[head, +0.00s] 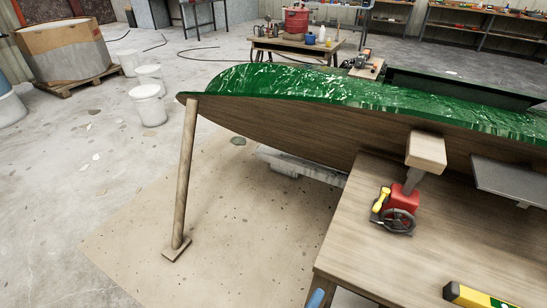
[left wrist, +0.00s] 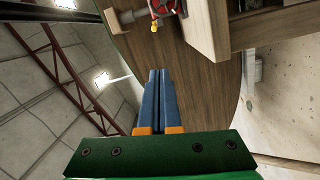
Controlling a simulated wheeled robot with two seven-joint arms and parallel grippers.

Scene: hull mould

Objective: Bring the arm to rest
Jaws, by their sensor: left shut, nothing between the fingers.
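My left gripper (left wrist: 158,74) shows in the left wrist view with its two blue fingers side by side, shut and empty. In the head view only a small blue part of it (head: 315,298) shows at the bottom edge, beside the front corner of the wooden table (head: 350,240). The rest of the arm is out of the picture there. The hull mould (head: 290,118), wooden-sided with a glossy green top, spans the middle of the head view. My right gripper is in neither view.
A red device with a dark handwheel (head: 398,218) stands on the table, near a yellow tool (head: 475,296). A slanted wooden prop (head: 184,175) stands under the mould's left end. White buckets (head: 148,104) stand at the left.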

